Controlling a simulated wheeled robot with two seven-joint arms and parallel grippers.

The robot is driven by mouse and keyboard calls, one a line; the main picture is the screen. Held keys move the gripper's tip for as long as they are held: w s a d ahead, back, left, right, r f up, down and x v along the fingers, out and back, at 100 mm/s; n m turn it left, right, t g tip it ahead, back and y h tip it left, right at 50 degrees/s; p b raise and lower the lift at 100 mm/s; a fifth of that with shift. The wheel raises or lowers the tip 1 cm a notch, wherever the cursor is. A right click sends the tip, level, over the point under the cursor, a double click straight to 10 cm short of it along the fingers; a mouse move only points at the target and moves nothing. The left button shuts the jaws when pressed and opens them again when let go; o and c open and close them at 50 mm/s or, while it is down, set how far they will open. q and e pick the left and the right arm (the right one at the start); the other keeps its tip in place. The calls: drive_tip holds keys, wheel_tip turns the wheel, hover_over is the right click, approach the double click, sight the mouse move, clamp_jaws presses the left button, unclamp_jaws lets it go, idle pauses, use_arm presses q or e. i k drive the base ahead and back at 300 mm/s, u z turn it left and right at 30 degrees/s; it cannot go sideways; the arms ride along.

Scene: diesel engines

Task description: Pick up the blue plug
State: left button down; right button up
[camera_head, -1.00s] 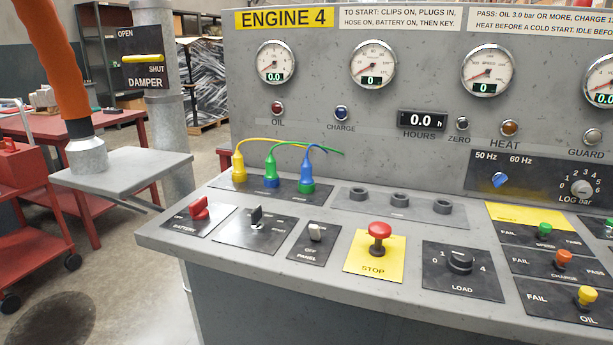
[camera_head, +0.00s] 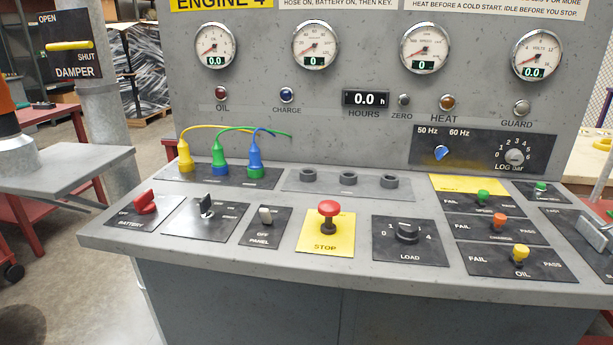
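The blue plug (camera_head: 255,157) stands upright at the back left of the console top. It is the rightmost of three plugs in a row, with a blue cable rising from its top. The green plug (camera_head: 218,157) is just to its left, and the yellow plug (camera_head: 184,157) is farther left. Their thin cables arch up and to the right and cross above the blue plug. Three empty dark sockets (camera_head: 349,178) sit in a row to the right of the plugs.
In front of the plugs are the red battery switch (camera_head: 145,203), a key switch (camera_head: 206,206) and the panel switch (camera_head: 265,216). A red stop button (camera_head: 328,211) stands up at centre. The gauge panel (camera_head: 350,125) rises behind. A grey part, unclear, shows at the right edge.

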sight(254, 152)
drive_tip(key=u, duration=1.45)
drive_tip(key=i, duration=1)
drive_tip(key=z, duration=0.05)
